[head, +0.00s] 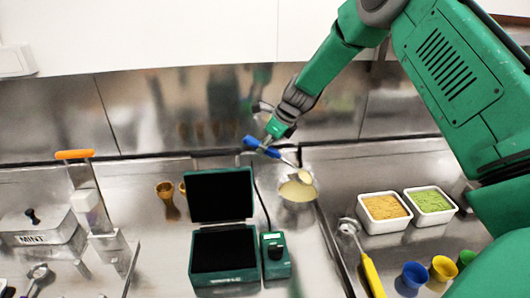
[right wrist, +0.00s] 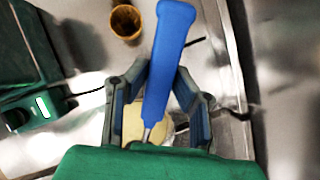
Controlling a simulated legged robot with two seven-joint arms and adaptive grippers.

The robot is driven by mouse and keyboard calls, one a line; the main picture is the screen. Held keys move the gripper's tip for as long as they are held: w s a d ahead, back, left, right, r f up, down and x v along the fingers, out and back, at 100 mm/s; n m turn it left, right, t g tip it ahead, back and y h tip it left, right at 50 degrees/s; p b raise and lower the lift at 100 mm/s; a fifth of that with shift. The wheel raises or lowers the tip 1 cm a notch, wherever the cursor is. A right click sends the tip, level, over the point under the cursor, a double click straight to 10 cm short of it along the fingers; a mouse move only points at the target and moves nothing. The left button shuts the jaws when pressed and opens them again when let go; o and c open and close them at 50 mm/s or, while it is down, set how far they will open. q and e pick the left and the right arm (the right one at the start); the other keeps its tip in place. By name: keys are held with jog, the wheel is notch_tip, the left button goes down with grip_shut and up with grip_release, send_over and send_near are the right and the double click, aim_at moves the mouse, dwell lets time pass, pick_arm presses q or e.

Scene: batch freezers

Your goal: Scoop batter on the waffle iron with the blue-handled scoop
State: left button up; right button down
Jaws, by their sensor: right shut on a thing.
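My right gripper (head: 276,133) is shut on the blue-handled scoop (head: 262,147). Its blue handle also shows between the fingers in the right wrist view (right wrist: 168,60). The scoop's bowl (head: 304,176) is tilted down over the batter bowl (head: 298,194) and looks filled with pale batter; I cannot tell whether it touches the batter below. In the right wrist view the pale batter (right wrist: 133,122) is partly hidden by my gripper. The waffle iron (head: 222,222) stands open to the left of the bowl, with black plates and a green body. My left gripper is not in view.
A green control box (head: 275,256) stands right of the waffle iron. White tubs of orange (head: 384,211) and green (head: 431,200) contents, a yellow-handled scoop (head: 373,276) and small colored cups lie to the right. Waffle cones (head: 168,195) stand behind left. An orange-handled dispenser (head: 75,155) is far left.

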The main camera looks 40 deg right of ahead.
aim_at(252, 141)
jog(key=shift+w+a+r, duration=0.25)
jog(key=w+a+g, duration=0.1)
jog(key=a+g+h, duration=0.1)
jog(key=shift+w+f+g+h, duration=0.3)
jog(key=shift+w+f, duration=0.05)
jog(key=shift+w, duration=0.05)
jog(key=shift+w+a+f+g+h, duration=0.1)
jog(key=shift+w+g+h, duration=0.2)
jog(key=shift+g, duration=0.1)
jog(key=shift+d+f, duration=0.1)
jog(key=shift+d, duration=0.25)
jog(key=shift+a, duration=0.3)
